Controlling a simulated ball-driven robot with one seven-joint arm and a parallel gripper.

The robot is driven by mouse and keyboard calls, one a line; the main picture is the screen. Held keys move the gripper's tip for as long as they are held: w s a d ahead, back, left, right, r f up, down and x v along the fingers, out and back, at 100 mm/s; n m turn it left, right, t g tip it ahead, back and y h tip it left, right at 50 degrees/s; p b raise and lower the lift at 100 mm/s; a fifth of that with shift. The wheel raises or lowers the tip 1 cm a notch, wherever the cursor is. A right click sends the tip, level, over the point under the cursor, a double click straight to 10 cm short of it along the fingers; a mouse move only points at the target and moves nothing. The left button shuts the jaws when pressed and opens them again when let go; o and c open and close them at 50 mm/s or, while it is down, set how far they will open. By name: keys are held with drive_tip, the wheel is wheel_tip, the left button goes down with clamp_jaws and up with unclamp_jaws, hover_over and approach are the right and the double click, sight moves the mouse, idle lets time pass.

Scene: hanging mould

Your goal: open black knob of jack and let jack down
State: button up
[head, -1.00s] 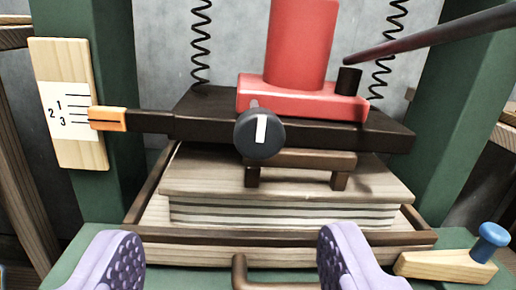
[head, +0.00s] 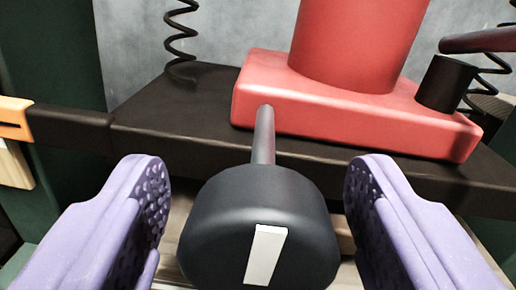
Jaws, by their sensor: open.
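The black knob (head: 225,215) is large at the lower middle of the head view, with a white bar mark, slightly tilted from upright, on its face. A thin grey stem (head: 263,135) joins it to the red jack (head: 350,105), whose red cylinder rises from a block on a dark plate. My gripper (head: 255,190) is open, with one purple padded finger on each side of the knob. Gaps show between both fingers and the knob, so neither appears to touch it. The underside of the knob is cut off by the frame's edge.
The dark plate (head: 160,110) spans behind the knob. An orange pointer (head: 14,118) sits at its left end. A black socket (head: 445,88) with a dark lever (head: 485,40) stands at the jack's right. A coil spring (head: 181,40) hangs at upper left.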

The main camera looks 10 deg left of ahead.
drive_tip(key=shift+w, duration=0.1)
drive_tip(key=c, duration=1.1)
drive_tip(key=shift+o, duration=0.2)
